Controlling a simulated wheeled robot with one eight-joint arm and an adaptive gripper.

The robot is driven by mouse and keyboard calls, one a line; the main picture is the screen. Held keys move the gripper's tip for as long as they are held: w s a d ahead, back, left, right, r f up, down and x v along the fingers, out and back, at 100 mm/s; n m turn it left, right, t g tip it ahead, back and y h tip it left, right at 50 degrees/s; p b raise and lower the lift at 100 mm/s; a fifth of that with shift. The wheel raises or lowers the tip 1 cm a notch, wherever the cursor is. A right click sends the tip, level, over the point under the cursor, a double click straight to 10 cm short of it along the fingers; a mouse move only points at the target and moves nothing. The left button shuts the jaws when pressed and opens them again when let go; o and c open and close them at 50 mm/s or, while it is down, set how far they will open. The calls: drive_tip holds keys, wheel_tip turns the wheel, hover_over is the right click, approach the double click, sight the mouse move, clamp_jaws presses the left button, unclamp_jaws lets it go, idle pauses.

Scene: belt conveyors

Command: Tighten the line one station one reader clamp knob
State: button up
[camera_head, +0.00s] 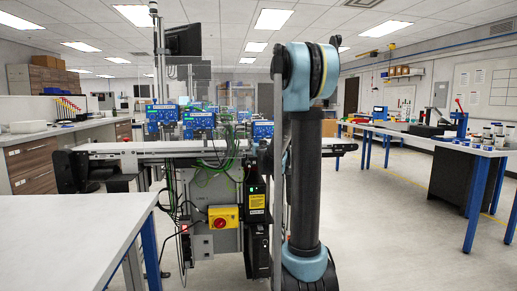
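A belt conveyor (108,148) crosses the middle of the head view, partly behind my arm. Several blue box-like units stand on or behind it: one at left (161,113), one in the middle (199,120) and one at right (262,130). I cannot tell which of them, if any, is the line one station one reader. No clamp knob can be made out at this size. My arm stands upright right of centre and hides part of the conveyor. My gripper is not in view.
A yellow box with a red switch (222,217) and loose cables hang below the conveyor. A white table (70,225) fills the lower left. A long blue-legged bench (420,135) stands at right. The floor (390,230) between my arm and that bench is clear.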

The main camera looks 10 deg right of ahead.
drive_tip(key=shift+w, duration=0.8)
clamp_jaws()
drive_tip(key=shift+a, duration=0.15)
